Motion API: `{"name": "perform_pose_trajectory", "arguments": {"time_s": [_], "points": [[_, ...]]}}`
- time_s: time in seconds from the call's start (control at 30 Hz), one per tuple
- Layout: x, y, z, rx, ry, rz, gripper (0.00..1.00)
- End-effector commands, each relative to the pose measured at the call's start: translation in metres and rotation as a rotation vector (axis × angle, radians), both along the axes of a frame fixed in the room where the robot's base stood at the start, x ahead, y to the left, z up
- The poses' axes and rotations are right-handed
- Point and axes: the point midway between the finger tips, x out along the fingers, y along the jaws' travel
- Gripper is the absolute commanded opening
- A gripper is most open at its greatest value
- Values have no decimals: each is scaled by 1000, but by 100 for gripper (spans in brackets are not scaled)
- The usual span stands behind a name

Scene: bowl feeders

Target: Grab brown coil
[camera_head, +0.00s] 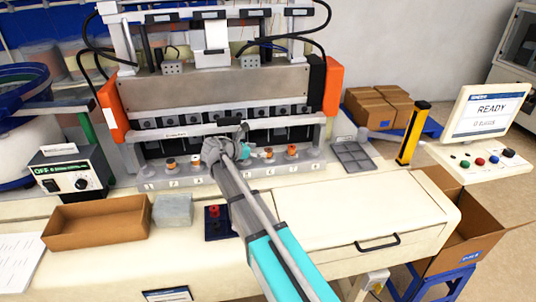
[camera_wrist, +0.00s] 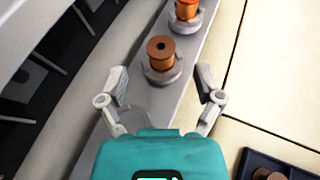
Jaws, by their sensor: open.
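The brown coil (camera_wrist: 161,54) stands upright on a round grey holder on the grey rail, in the upper middle of the wrist view. It appears to be the coil just right of my gripper in the head view (camera_head: 268,154). My gripper (camera_wrist: 162,80) is open and empty. Its two fingers point toward the coil, one to each side of its line, with the coil slightly beyond the fingertips. No contact shows. In the head view my gripper (camera_head: 240,150) is over the numbered rail, and my arm hides the rail's middle.
An orange coil (camera_wrist: 187,10) stands beyond the brown one. More coils (camera_head: 195,161) stand on the rail's left part. The machine (camera_head: 220,95) rises behind the rail. A dark blue tray (camera_head: 222,232) lies in front, near a cardboard box (camera_head: 97,222) and a grey block (camera_head: 172,210).

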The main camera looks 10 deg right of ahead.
Motion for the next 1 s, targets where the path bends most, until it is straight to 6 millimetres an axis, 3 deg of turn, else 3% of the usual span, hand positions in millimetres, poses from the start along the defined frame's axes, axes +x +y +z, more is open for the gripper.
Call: {"name": "perform_pose_trajectory", "arguments": {"time_s": [0.23,0.6,1.0], "points": [[3,-8,-6,0,0,-1,84],[18,-40,-20,0,0,1,84],[19,-42,-20,0,0,2,84]]}}
